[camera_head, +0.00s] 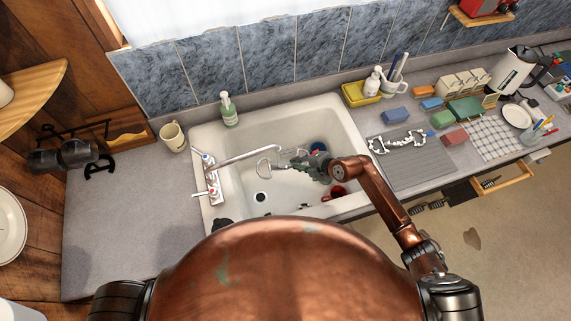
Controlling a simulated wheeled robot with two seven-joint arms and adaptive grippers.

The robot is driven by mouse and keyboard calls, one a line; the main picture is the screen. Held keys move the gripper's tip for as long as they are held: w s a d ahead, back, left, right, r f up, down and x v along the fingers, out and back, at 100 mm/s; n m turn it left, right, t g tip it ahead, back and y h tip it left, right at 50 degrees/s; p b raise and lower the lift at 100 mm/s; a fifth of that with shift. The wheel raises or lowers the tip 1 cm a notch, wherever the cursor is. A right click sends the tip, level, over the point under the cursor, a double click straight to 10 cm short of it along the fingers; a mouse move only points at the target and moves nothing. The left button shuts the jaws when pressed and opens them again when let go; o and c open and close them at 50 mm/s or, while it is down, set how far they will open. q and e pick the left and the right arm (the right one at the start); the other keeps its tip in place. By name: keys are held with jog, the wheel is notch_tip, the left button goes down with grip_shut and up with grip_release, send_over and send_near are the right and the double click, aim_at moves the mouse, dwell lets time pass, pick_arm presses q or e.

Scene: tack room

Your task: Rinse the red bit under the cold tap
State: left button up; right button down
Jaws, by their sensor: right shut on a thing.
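My right gripper (310,165) reaches over the white sink (345,125) from the right. It is shut on a metal bit with a loose ring (265,168) that sticks out to the left, below the end of the tap's spout (250,157). The bit's colour marking is not clear, and the gripper hides part of it. The chrome tap (212,180) stands on the sink's left rim, with one handle at the back and one nearer me. I cannot make out running water. A red thing (337,190) lies low in the sink, partly behind my arm.
A blue round thing (318,147) is in the sink. A soap bottle (229,110) and a mug (173,136) stand beside it. Another bit (400,141) lies on a grey mat (405,172) to the right.

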jog(key=s+d+p, duration=0.3)
jog(key=s+d, duration=0.1)
jog(key=d, duration=0.4)
jog(key=shift+s+d, duration=0.25)
jog(key=shift+d, duration=0.15)
jog(key=shift+r, duration=0.1)
